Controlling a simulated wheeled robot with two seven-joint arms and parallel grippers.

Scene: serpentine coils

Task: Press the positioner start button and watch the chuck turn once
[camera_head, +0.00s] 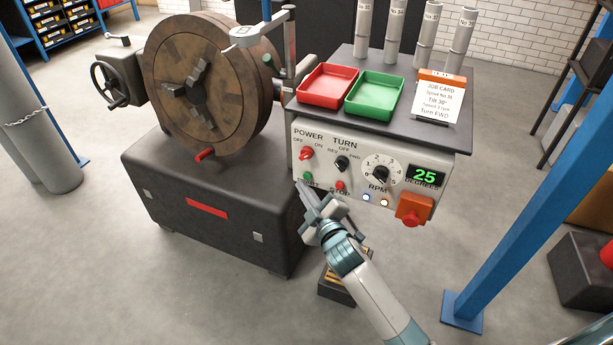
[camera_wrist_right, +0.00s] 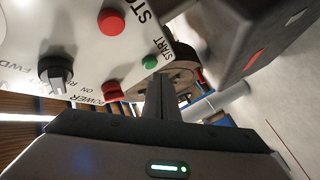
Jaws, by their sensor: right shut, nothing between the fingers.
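The green start button (camera_head: 308,176) is at the lower left of the white control panel (camera_head: 300,141), beside the red stop button (camera_head: 340,186). The right wrist view also shows the start button (camera_wrist_right: 150,62) and stop button (camera_wrist_right: 111,22). My right gripper (camera_head: 301,187) is shut and empty, its tips close by the start button. The wrist view shows the shut fingers (camera_wrist_right: 160,98) just below the button; I cannot tell whether they touch it. The round brown chuck (camera_head: 193,55) stands tilted on the dark base at left. My left gripper is not in view.
The panel has a red power knob (camera_head: 306,154), a black turn knob (camera_head: 342,163), an RPM dial (camera_head: 380,172) and a green display (camera_head: 426,175) reading 25. Red (camera_head: 326,87) and green (camera_head: 374,95) trays and a job card (camera_head: 439,100) sit on top. A blue post (camera_head: 540,170) stands at right.

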